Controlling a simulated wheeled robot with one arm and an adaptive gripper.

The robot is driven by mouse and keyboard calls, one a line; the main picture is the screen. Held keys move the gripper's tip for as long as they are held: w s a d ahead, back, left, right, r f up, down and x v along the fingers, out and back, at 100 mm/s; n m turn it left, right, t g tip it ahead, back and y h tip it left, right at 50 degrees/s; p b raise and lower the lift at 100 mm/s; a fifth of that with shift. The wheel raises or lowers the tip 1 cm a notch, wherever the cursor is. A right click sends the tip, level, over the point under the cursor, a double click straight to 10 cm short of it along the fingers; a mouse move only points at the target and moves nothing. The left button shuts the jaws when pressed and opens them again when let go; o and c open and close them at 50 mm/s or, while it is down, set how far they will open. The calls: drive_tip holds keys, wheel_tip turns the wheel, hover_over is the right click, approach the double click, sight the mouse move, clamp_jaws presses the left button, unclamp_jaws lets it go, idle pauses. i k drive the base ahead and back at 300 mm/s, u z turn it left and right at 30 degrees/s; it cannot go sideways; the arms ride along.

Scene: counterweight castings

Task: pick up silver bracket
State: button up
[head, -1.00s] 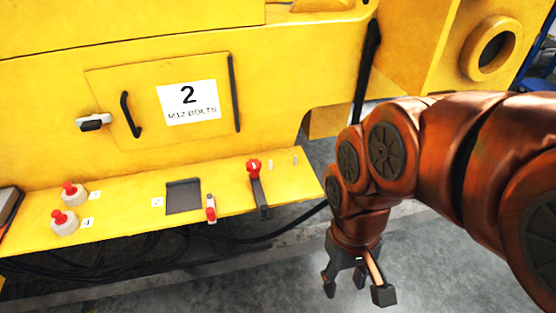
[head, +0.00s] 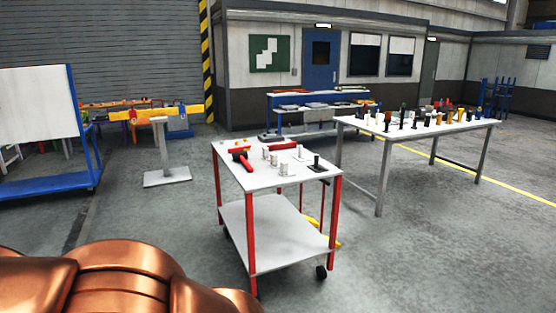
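I cannot pick out a silver bracket for certain. A white-topped cart with red legs (head: 235,167) stands in the middle of the head view. On it are several small pale or silvery pieces (head: 284,169), too small to tell their shape. A red-headed hammer-like tool (head: 242,160) and a dark upright piece on a dark base (head: 317,162) are also on the cart. My copper-coloured arm shows at the lower left, but my gripper is out of view.
A long white table (head: 465,127) with many small dark and coloured parts stands behind the cart to the right. A blue workbench (head: 300,118) is farther back. A blue-framed white board (head: 40,105) is at left.

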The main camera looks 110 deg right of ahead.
sight(301, 158)
drive_tip(key=z, duration=4.1)
drive_tip(key=i, duration=2.6)
drive_tip(key=u, duration=1.05)
drive_tip(key=i, duration=0.65)
drive_tip(key=u, duration=0.4)
